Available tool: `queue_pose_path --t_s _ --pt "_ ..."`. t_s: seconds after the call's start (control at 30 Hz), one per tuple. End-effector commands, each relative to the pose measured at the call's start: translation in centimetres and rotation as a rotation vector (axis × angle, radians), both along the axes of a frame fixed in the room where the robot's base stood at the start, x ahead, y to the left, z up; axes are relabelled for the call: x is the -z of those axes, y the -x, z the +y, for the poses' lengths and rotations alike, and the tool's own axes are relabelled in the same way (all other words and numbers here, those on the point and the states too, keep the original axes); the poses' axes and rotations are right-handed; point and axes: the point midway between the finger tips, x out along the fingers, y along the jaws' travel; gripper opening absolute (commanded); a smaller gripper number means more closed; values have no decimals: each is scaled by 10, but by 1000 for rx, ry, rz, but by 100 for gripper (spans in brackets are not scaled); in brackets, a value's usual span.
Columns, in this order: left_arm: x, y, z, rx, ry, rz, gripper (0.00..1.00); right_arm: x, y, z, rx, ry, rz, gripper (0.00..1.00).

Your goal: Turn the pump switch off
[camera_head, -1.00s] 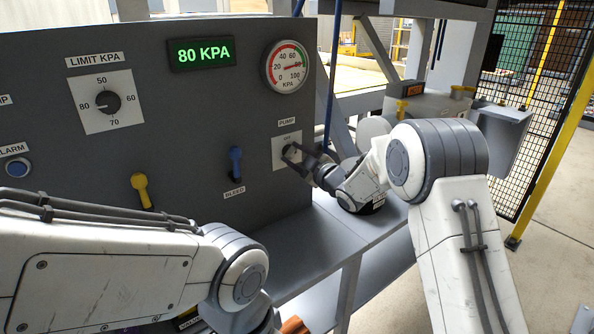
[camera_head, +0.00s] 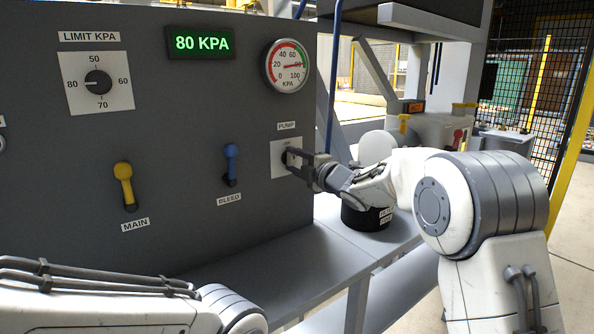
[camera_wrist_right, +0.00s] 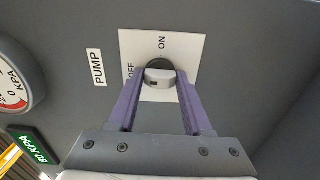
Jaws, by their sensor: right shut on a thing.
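The pump switch is a small rotary knob (camera_wrist_right: 160,76) on a white plate (camera_head: 279,160) under the PUMP label, at the right end of the dark control panel. My right gripper (camera_head: 289,159) reaches in from the right and is at the plate. In the right wrist view its two fingers (camera_wrist_right: 160,88) are closed on either side of the knob. ON and OFF are printed on the plate beside the knob; I cannot tell clearly which mark the knob points to. My left arm shows at the lower left, but its gripper is out of view.
The green display (camera_head: 201,43) reads 80 KPA. A round gauge (camera_head: 287,66) is above the switch. A limit dial (camera_head: 97,82), a yellow MAIN lever (camera_head: 125,186) and a blue BLEED lever (camera_head: 230,164) sit on the panel. A grey shelf (camera_head: 300,250) runs below.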

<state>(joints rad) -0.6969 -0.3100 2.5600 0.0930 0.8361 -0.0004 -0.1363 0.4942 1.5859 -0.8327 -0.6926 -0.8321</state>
Motion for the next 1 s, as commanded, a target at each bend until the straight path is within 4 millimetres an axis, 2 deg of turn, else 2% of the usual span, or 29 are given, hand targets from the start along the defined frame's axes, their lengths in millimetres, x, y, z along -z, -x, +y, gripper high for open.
queue_pose_path --t_s 0.17,0.63,0.67,0.7,0.73,1.0 --pt "7 0 0 0 0 0 0 -2 -1 -2 5 29 -28 0" --pt "7 0 0 0 0 0 0 -4 -1 -2 5 39 -36 0" --pt "7 0 0 0 0 0 0 -4 -1 -2 5 40 -35 54" --pt "7 0 0 0 0 0 0 -3 -1 -2 4 40 -35 69" --pt "7 0 0 0 0 0 0 -3 -1 -2 4 40 -35 78" --pt "7 0 0 0 0 0 0 -1 0 0 1 41 -32 78"
